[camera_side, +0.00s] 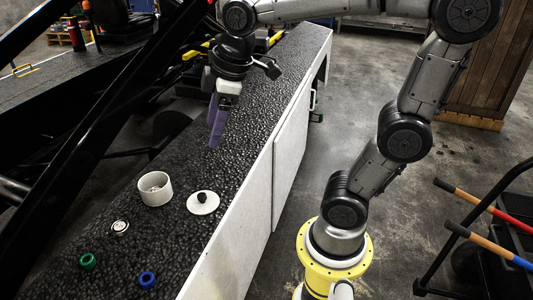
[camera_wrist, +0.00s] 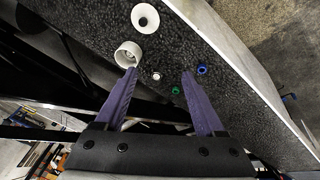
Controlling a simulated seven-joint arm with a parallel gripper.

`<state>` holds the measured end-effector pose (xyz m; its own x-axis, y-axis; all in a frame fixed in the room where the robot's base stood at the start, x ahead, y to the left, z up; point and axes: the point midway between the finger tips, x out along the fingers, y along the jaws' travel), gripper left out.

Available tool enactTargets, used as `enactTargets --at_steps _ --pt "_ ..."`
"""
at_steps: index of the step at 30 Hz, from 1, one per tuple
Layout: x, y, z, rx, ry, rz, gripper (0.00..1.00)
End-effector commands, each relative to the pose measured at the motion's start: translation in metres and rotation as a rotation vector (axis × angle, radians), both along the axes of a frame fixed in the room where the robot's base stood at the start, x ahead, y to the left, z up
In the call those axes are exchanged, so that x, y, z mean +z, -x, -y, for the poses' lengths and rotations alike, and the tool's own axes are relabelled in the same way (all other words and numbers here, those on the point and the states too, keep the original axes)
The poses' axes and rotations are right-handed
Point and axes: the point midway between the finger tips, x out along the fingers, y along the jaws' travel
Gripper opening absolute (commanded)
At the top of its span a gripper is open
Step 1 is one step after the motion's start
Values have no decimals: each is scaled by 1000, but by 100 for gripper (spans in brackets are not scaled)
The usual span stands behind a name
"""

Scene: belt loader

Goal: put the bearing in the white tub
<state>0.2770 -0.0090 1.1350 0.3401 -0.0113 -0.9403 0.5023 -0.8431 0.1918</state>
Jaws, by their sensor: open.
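The bearing (camera_side: 120,228), a small silvery ring-shaped piece, lies on the black textured belt in front of and left of the tub in the side view; in the wrist view it (camera_wrist: 156,76) shows between the fingertips. The white tub (camera_side: 156,200) stands upright and open on the belt. Something small shows inside it, which I cannot identify. The tub (camera_wrist: 119,57) is beside the left finger's tip in the wrist view. My gripper (camera_side: 214,146), with purple fingers, is above the belt, behind and right of the tub. It (camera_wrist: 160,72) is open and empty.
A white lid with a dark knob (camera_side: 203,202) lies right of the tub. A green ring (camera_side: 88,261) and a blue ring (camera_side: 148,280) lie near the front. The belt surface (camera_side: 265,95) is clear farther back. Black frame bars run along the left.

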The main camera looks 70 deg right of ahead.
Motion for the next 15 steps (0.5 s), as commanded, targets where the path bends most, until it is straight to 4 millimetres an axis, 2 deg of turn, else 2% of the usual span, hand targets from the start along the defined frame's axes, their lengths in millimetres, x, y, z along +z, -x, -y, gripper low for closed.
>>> enactTargets --at_steps 1,6,10,15 --pt "-2 24 -3 -82 -33 32 71" --pt "-23 80 -7 -337 -149 104 71" --pt "-36 103 -9 -458 -212 133 71" --pt "-44 113 -9 -515 -242 145 71"
